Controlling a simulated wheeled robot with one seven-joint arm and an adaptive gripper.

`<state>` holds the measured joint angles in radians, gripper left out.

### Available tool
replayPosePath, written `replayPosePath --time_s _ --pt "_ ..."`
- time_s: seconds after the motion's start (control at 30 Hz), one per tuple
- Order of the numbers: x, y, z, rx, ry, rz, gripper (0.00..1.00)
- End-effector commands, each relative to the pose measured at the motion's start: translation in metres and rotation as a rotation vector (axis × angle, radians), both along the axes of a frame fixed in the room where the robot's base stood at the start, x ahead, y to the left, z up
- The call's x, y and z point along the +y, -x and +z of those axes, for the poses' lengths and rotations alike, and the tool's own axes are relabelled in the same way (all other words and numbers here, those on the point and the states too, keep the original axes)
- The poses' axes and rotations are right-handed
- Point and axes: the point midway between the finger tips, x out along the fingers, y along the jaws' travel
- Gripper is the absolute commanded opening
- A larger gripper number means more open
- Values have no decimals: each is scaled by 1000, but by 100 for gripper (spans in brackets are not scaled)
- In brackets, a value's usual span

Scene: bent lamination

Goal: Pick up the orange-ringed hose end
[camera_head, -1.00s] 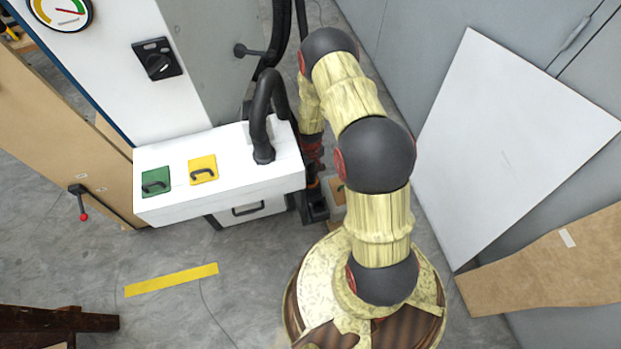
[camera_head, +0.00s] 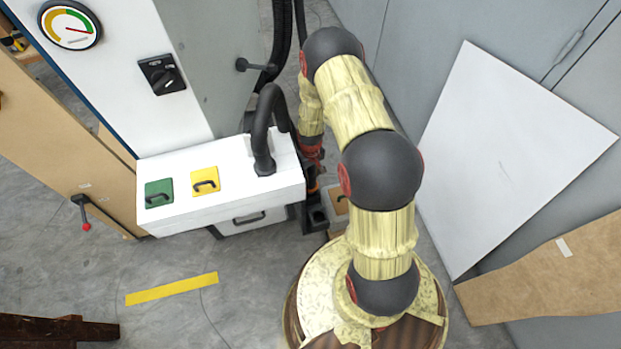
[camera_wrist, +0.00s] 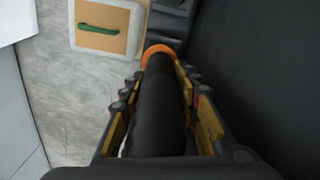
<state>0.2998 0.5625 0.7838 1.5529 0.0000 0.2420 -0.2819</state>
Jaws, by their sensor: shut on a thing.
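The hose end is a black tube (camera_wrist: 160,105) with an orange ring (camera_wrist: 158,52) at its far tip, seen in the wrist view. My gripper (camera_wrist: 155,85) is shut on the hose, with its fingers on both sides of the tube and the orange ring beyond the fingertips. In the head view my gripper (camera_head: 313,165) shows only in small part behind my arm, beside the white cabinet box.
A wooden-faced box with a green handle (camera_wrist: 98,28) lies near the hose tip. Grey panels stand at right.

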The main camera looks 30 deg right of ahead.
Motion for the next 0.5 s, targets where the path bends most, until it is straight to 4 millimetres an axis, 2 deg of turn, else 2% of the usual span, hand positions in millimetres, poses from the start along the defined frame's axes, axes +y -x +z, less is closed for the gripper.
replayPosePath --time_s 0.03,0.5 --pt "0 -1 17 -3 1 0 9" --pt "0 -1 133 -3 1 0 9"
